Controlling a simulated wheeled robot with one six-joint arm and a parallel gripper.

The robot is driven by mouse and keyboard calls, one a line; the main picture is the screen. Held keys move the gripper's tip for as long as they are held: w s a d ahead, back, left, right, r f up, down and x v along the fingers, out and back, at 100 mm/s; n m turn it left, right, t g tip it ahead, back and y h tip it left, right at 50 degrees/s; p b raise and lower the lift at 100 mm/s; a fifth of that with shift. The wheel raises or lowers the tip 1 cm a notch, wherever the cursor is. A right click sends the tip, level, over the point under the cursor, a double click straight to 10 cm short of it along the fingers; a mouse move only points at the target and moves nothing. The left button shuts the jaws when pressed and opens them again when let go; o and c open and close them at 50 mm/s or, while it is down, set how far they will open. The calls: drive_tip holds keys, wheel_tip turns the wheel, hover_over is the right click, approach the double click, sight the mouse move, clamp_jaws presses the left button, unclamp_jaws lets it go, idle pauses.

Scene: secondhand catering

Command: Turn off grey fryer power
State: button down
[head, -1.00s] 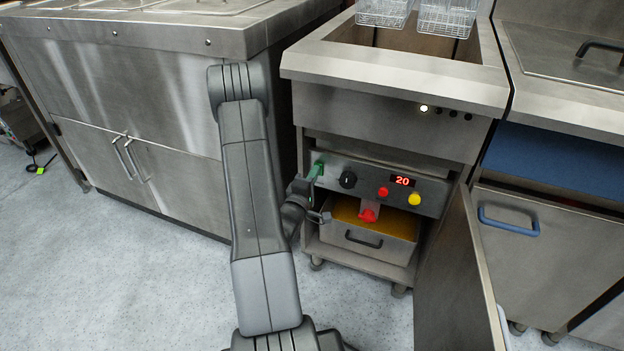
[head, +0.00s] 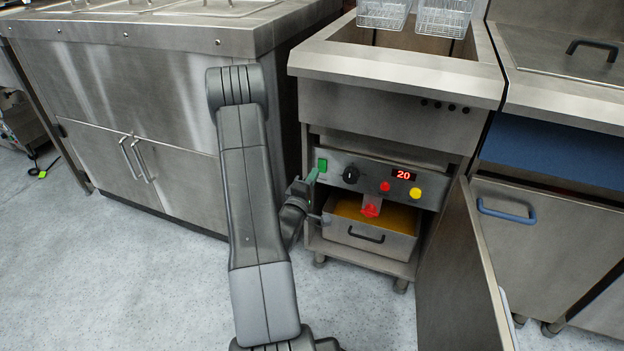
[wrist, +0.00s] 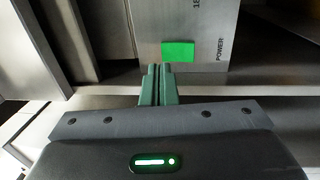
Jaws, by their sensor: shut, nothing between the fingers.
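The grey fryer (head: 390,105) stands with its lower door (head: 460,275) open at the right. Its inner control panel (head: 350,188) carries a green power switch (head: 323,165) at the left end. The switch also shows in the wrist view (wrist: 178,51), beside the word POWER. My gripper (head: 311,177) is just in front of and slightly left of the switch. In the wrist view its green fingers (wrist: 159,70) are together and empty, with tips just short of the switch. The indicator lights (head: 438,104) on the fryer front are dark. The red display (head: 403,175) reads 20.
The panel also holds a black knob (head: 351,174), a red button (head: 385,186) and a yellow button (head: 415,193). Below are a red valve handle (head: 370,210) and an oil pan (head: 368,243). A steel cabinet (head: 100,90) stands left. The floor in front is clear.

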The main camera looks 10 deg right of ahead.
drive_tip(key=r+p+v, duration=0.1)
drive_tip(key=r+v, duration=0.1)
drive_tip(key=v, duration=0.7)
drive_tip(key=shift+s, duration=0.2)
drive_tip(key=shift+w+a+r, duration=0.1)
